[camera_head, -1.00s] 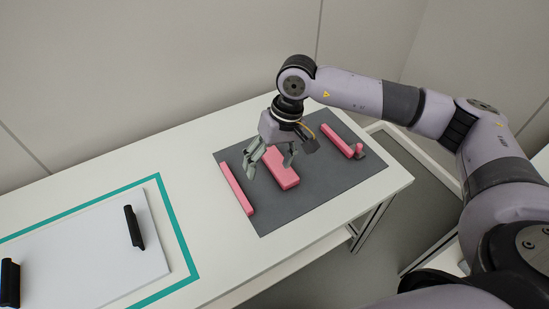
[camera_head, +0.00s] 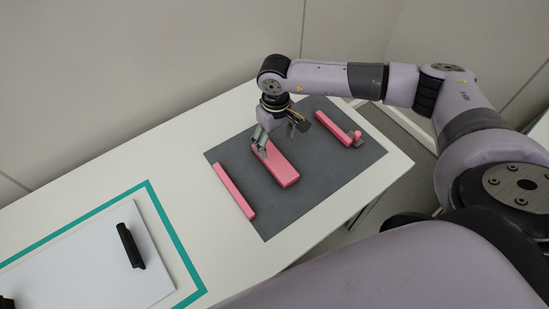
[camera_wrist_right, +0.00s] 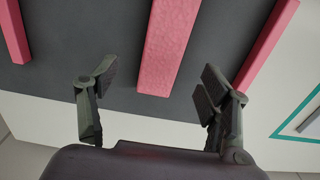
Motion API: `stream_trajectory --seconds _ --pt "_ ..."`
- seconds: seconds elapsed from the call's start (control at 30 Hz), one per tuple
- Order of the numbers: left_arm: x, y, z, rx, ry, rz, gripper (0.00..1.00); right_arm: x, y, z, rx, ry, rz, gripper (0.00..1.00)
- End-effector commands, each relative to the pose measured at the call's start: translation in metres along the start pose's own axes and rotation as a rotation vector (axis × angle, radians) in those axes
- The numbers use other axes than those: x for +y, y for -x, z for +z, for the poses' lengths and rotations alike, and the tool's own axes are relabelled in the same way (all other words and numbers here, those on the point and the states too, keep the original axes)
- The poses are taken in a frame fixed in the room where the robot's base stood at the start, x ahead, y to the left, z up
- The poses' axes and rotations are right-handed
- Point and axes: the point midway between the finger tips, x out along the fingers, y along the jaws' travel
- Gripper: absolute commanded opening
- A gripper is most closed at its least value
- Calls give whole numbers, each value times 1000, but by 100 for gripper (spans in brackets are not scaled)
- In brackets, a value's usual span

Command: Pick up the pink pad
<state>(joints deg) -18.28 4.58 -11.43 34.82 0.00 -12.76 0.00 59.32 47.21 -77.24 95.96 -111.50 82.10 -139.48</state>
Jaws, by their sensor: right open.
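The pink pad (camera_head: 278,167) is a wide, flat block lying on the dark grey mat (camera_head: 300,203), between two thinner pink bars. My right gripper (camera_head: 280,138) is open and empty at the far end of the pad, with one finger overlapping that end in the head view. In the right wrist view the pad (camera_wrist_right: 168,45) runs up the middle, and its near end lies between the spread fingers of my right gripper (camera_wrist_right: 158,82). The gap between fingers and pad height cannot be judged. My left gripper is not in view.
A pink bar (camera_head: 233,191) lies left of the pad, another (camera_head: 333,129) right, with a small pink and grey piece (camera_head: 356,136) at its end. A white board with black handles (camera_head: 95,262) lies inside a teal outline on the white table (camera_head: 190,180). Walls stand behind.

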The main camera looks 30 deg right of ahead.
Motion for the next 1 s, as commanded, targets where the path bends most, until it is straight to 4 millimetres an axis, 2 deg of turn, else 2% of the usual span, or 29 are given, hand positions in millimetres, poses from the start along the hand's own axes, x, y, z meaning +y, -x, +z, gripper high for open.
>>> stream_trajectory --seconds 0.1,0.3,0.5,0.63,0.9,1.0 --pt "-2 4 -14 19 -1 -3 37 0 -16 0 -2 -2 -1 72" --pt "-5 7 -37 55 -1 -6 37 -1 -28 0 -1 -1 -1 72" --pt "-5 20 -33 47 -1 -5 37 -7 -56 -2 -3 -1 -1 72" --pt "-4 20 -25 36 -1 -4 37 -5 -72 -3 -1 -3 0 72" --pt "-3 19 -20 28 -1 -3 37 -5 -77 -3 1 -2 0 72" --pt "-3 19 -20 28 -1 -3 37 -5 -76 -3 1 -2 0 66"
